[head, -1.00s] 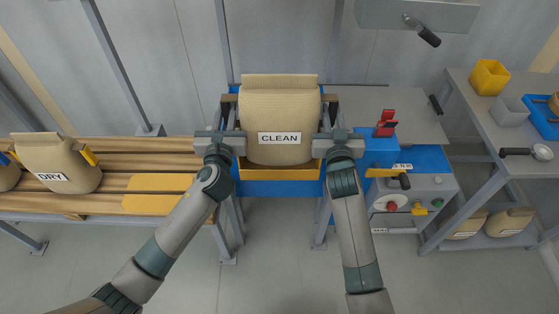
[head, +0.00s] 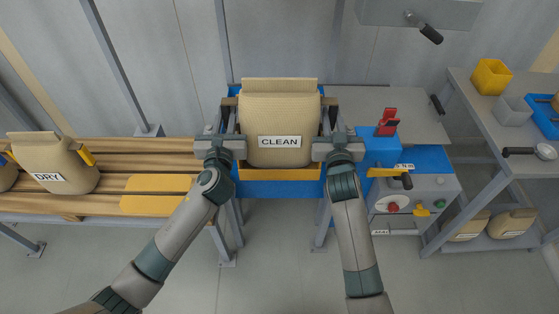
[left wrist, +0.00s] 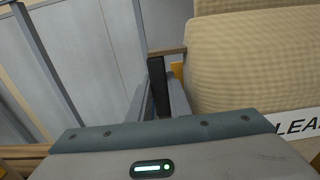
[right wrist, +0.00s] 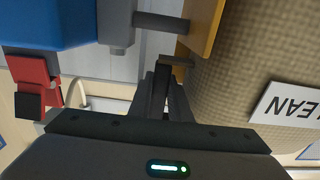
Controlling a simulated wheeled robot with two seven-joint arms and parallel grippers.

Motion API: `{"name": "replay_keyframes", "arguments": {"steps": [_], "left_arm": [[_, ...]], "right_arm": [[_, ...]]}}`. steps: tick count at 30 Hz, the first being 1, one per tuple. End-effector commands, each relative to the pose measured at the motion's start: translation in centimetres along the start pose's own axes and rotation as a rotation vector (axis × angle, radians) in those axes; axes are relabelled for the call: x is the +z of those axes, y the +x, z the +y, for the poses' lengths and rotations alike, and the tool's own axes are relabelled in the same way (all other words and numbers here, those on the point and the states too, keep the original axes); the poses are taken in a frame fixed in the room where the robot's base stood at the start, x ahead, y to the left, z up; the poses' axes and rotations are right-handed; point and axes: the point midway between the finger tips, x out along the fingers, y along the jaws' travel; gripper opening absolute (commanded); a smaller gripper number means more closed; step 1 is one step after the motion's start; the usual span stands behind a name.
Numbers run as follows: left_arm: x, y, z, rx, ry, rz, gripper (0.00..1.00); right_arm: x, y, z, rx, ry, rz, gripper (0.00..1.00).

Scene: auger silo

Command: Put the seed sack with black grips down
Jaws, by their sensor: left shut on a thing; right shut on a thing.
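The tan seed sack labelled CLEAN (head: 280,112) is upright between my two grippers, over the blue hopper frame (head: 281,188) with its yellow front edge. My left gripper (head: 222,143) is shut on the black grip at the sack's left side; the dark grip (left wrist: 160,85) shows between the fingers in the left wrist view. My right gripper (head: 337,144) is shut on the grip at the right side; that black grip (right wrist: 161,92) shows in the right wrist view. The sack's underside is hidden, so I cannot tell whether it touches the frame.
A slatted wooden bench (head: 150,147) at left holds a sack labelled DRY (head: 52,162) with yellow grips. A blue and grey control box (head: 410,190) with a red lever (head: 387,122) stands close right. A shelf with bins (head: 491,77) is further right.

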Motion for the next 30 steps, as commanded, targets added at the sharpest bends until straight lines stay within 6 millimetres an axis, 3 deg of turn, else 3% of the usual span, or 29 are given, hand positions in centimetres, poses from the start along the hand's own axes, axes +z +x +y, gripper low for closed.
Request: {"name": "replay_keyframes", "arguments": {"steps": [27, 28, 30], "left_arm": [[-1.3, 0.1, 0.0, 0.000, 0.000, -0.009, 0.00], [-1.8, 0.0, 0.1, 0.001, 0.000, 0.000, 0.20], [-1.7, 0.0, 0.0, 0.001, 0.000, 0.000, 0.36]], "right_arm": [[1.2, 0.1, 0.0, -0.001, 0.000, 0.011, 0.00], [1.8, 0.0, 0.0, 0.001, 0.000, 0.000, 0.20], [1.7, 0.0, 0.0, 0.000, 0.000, 0.000, 0.36]]}}
